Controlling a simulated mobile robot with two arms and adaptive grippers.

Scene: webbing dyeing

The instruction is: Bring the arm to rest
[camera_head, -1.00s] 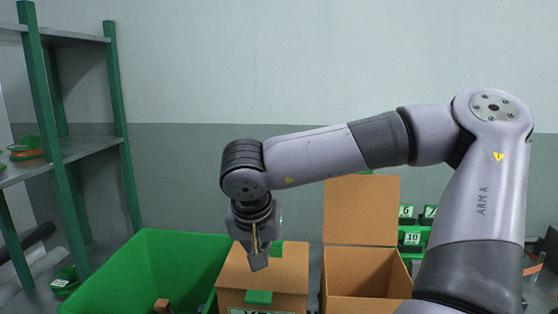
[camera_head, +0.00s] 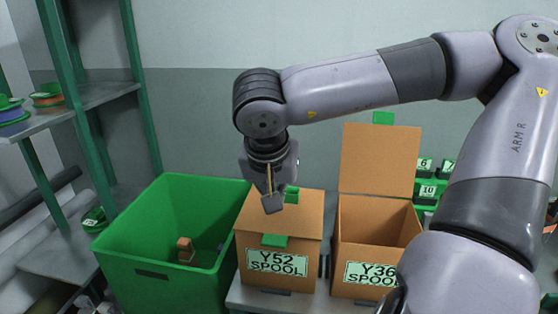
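My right arm, marked ARM R, reaches in from the right, its forearm stretched leftward across the view. My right gripper (camera_head: 272,203) hangs pointing down over the closed brown box labelled Y52 SPOOL (camera_head: 302,255). Its fingers are seen from the side, so whether they are open or shut is unclear. I see nothing hanging from it. I cannot tell whether it touches the box lid. My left arm and gripper are not in view.
An open brown box labelled Y36 (camera_head: 410,228) stands to the right, partly behind my arm. A green bin (camera_head: 150,276) holding a small brown object (camera_head: 185,245) stands left. A green-post shelf (camera_head: 105,95) with spools is at far left. Numbered green holders (camera_head: 428,190) sit behind my arm.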

